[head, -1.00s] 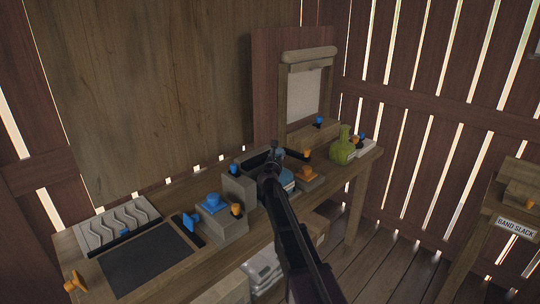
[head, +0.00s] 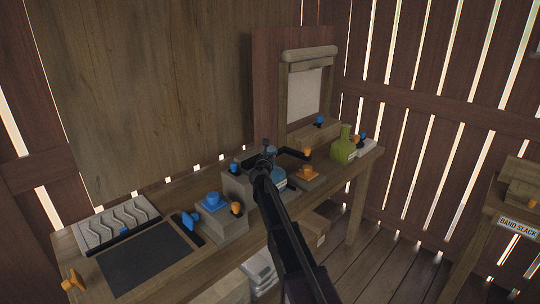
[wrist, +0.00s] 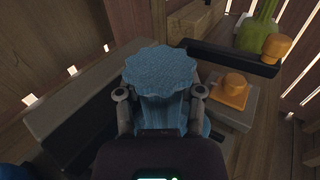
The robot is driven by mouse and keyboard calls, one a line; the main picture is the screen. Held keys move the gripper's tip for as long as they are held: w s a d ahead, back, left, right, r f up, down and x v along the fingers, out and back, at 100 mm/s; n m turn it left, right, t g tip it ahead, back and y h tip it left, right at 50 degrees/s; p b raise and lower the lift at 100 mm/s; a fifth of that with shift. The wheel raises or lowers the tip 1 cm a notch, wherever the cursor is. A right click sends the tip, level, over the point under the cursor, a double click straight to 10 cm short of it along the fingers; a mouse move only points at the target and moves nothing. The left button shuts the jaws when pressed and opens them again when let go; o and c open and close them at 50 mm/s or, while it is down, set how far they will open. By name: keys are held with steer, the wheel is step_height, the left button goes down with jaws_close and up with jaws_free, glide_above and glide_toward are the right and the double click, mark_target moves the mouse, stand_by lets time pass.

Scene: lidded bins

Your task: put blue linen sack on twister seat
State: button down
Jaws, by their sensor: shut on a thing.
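The blue linen sack (wrist: 160,72) stands between my two fingers in the wrist view, its scalloped top facing the camera. My gripper (wrist: 160,93) is shut on it, one finger at each side. In the head view my gripper (head: 265,160) is over the middle of the bench, and my arm hides most of the sack (head: 279,181). A grey block with a dark slot (wrist: 85,92) lies left of the sack in the wrist view. I cannot tell which fixture is the twister seat. The sack hides what is directly beneath it.
The bench (head: 230,255) carries blocks with a blue knob (head: 212,199) and an orange knob (head: 306,170). A black lever with an orange end (wrist: 272,48) and a green bottle (head: 344,146) are to the right. A dark panel (head: 145,258) lies at the left.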

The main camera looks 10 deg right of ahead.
steer(key=shift+f, duration=0.15)
steer(key=shift+c, duration=1.1)
jaws_free()
steer(key=shift+s+r, duration=0.1)
steer(key=shift+r, duration=0.15)
steer(key=v, duration=1.2)
